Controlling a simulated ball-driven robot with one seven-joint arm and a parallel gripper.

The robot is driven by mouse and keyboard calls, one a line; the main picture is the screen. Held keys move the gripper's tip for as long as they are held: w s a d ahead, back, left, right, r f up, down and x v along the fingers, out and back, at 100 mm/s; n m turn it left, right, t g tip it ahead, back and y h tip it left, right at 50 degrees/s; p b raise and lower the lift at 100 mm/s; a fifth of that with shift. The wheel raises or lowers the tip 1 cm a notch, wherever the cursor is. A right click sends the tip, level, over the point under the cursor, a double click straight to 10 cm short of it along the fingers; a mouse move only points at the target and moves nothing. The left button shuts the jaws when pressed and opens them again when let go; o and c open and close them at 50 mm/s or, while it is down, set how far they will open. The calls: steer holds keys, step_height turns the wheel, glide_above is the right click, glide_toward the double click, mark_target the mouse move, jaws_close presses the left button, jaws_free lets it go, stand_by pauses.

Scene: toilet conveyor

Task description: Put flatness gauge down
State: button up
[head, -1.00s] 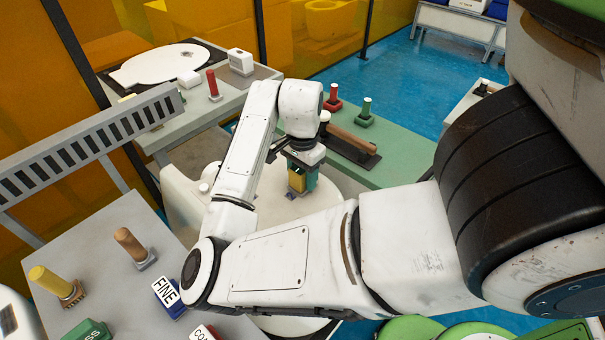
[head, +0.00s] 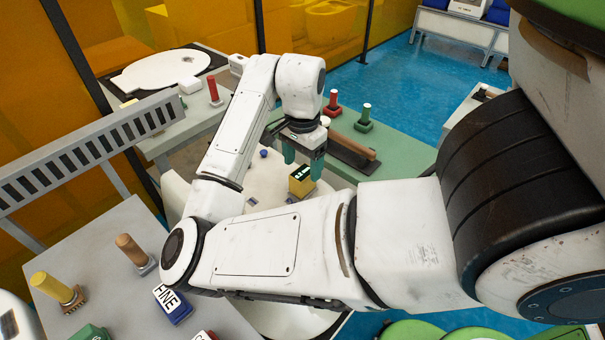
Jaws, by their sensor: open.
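A small yellow block with a dark green display on top, which looks like the flatness gauge (head: 301,182), sits on a round white surface (head: 268,190) in the middle of the head view. My gripper (head: 303,160) is just above and behind it in the picture. Its two teal fingers are spread apart with nothing between them. The gauge appears clear of the fingers. My forearm hides part of the white surface in front.
A green bench (head: 395,150) behind holds red and green stamps and a dark block with a wooden handle (head: 352,148). A grey table (head: 110,240) at the left holds handled tools and a blue block marked FINE (head: 172,304). A slotted grey rail (head: 90,155) runs above it.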

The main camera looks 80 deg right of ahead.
mark_target(302, 173)
step_height(302, 173, up, 6)
steer(key=shift+f, duration=0.1)
steer(key=shift+p, duration=0.35)
stand_by(0.3)
